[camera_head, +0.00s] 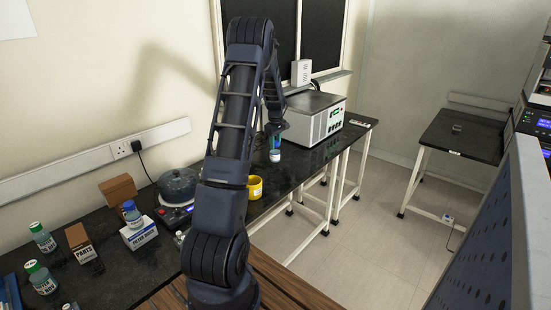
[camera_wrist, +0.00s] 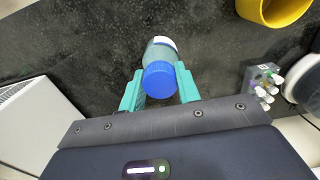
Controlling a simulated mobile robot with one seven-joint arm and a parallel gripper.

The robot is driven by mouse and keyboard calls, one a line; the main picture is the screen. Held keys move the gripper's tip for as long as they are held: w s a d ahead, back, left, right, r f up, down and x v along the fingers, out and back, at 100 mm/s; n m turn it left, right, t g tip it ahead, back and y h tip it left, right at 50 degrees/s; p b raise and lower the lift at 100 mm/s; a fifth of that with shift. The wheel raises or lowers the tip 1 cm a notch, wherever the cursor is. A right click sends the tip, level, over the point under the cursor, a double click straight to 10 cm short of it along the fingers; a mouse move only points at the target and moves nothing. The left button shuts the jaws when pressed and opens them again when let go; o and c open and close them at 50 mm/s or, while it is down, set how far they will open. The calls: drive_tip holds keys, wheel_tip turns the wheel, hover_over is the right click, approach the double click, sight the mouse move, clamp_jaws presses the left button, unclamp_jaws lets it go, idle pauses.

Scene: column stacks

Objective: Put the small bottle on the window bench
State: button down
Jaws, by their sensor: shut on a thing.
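The small bottle (camera_wrist: 160,52) has a blue cap and a pale label band. It sits between the teal fingers of my gripper (camera_wrist: 159,77), which is shut on it in the wrist view. In the head view the bottle (camera_head: 275,156) shows below my gripper (camera_head: 274,138), upright or nearly so, over the black top of the window bench (camera_head: 305,163). I cannot tell whether its base touches the bench top.
A white instrument box (camera_head: 318,117) stands on the bench, right of the bottle. A yellow ring-shaped item (camera_head: 254,188) is nearer. Green-capped bottles (camera_head: 42,238), a blue-capped bottle (camera_head: 131,213) on a white carton (camera_head: 139,234) and a hotplate (camera_head: 177,213) stand left.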

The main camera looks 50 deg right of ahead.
sight(275, 157)
drive_tip(key=shift+f, duration=4)
drive_tip(key=shift+f, duration=0.1)
drive_tip(key=c, duration=1)
unclamp_jaws()
